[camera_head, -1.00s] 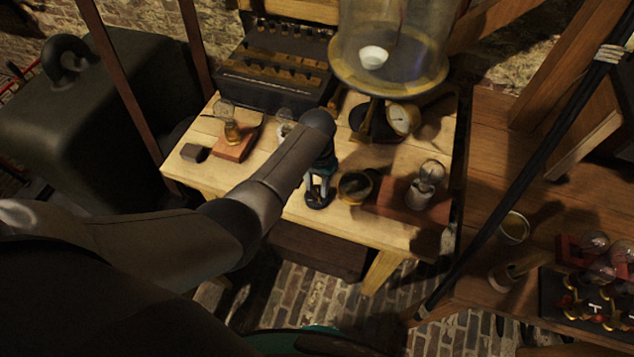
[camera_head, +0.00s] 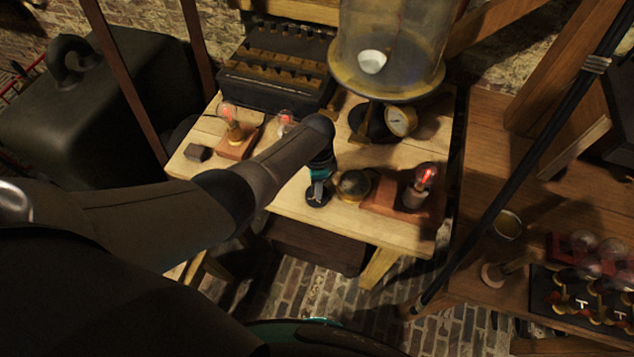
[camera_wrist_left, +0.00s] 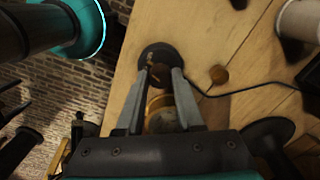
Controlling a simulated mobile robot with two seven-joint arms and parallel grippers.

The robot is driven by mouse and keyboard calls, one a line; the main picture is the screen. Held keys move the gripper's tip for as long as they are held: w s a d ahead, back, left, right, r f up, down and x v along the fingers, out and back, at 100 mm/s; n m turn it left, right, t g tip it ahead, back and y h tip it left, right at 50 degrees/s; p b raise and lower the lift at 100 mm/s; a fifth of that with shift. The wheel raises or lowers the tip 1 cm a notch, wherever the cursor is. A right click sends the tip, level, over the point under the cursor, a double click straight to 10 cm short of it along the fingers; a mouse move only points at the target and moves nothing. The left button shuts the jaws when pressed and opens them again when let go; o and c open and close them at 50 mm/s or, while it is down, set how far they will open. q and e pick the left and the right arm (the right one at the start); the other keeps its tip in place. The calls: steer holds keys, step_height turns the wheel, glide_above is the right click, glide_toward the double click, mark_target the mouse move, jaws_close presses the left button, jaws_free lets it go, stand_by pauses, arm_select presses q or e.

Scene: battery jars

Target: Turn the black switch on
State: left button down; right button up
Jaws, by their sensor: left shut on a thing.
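The black switch (camera_head: 317,201) is a small round black base near the front edge of the wooden table (camera_head: 395,237). My left gripper (camera_head: 319,187) reaches down onto it from above and is shut on its upper part. In the left wrist view the switch's dark disc (camera_wrist_left: 158,52) shows just beyond the tips of my left gripper (camera_wrist_left: 161,73). The fingers hide the switch's lever, so its angle cannot be told. A bulb on the left (camera_head: 229,112), one behind my arm (camera_head: 286,118) and one on the right (camera_head: 426,175) glow red. My right gripper is not seen.
A round brass-rimmed instrument (camera_head: 354,185) stands close right of the switch. A glass bell jar (camera_head: 392,45) and a dial gauge (camera_head: 400,121) stand behind. A dark battery box (camera_head: 275,90) is at the back left. A black wire (camera_wrist_left: 235,92) runs from the switch.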

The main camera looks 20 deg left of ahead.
arm_select(q)
steer(key=m, duration=0.5)
steer(key=shift+m, duration=0.3)
stand_by(0.4)
steer(key=c, duration=0.5)
jaws_free()
steer(key=shift+c, duration=0.2)
